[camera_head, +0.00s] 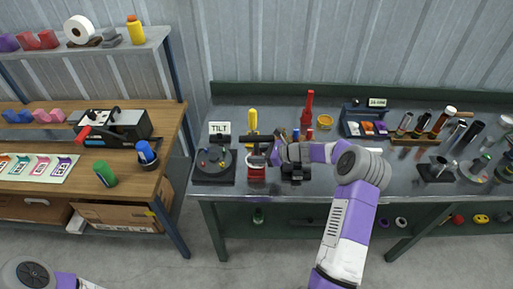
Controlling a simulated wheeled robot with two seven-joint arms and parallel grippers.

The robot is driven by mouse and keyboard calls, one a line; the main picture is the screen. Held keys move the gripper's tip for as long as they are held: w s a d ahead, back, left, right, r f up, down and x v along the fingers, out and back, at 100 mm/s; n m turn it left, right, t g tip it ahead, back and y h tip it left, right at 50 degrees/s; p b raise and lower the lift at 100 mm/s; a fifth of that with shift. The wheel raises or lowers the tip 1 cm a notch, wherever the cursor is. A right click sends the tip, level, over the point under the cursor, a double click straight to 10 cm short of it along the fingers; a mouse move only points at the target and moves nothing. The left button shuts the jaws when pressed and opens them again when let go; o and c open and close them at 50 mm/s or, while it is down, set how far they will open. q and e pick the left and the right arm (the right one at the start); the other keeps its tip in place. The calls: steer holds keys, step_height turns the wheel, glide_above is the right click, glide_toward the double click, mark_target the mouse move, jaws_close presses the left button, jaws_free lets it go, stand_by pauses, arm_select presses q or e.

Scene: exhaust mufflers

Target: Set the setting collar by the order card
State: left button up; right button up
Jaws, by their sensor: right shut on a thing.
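My right arm reaches in from the lower right, and its gripper (262,153) is over the front left of the grey metal bench (300,215). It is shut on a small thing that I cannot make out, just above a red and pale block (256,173). I cannot tell whether the two touch. No setting collar can be told apart with certainty. A white card reading TILT (219,128) stands behind a dark round fixture (214,163). A small label (377,103) at the back has text too small to read surely. My left gripper is out of view.
A yellow bottle (252,118) and a red bottle (308,108) stand behind my gripper. A parts tray (350,128) and racked cylinders (425,130) are to the right. A wooden bench (150,185) at left holds a machine (125,122) and coloured cards (38,168).

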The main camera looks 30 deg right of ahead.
steer(key=shift+n+g+y+p, duration=0.45)
steer(key=shift+n+g+y, duration=0.35)
steer(key=shift+n+y, duration=0.15)
steer(key=shift+n, duration=0.25)
steer(key=o, duration=1)
steer(key=v, duration=0.7)
steer(key=shift+d+r, duration=0.2)
steer(key=shift+r, duration=0.05)
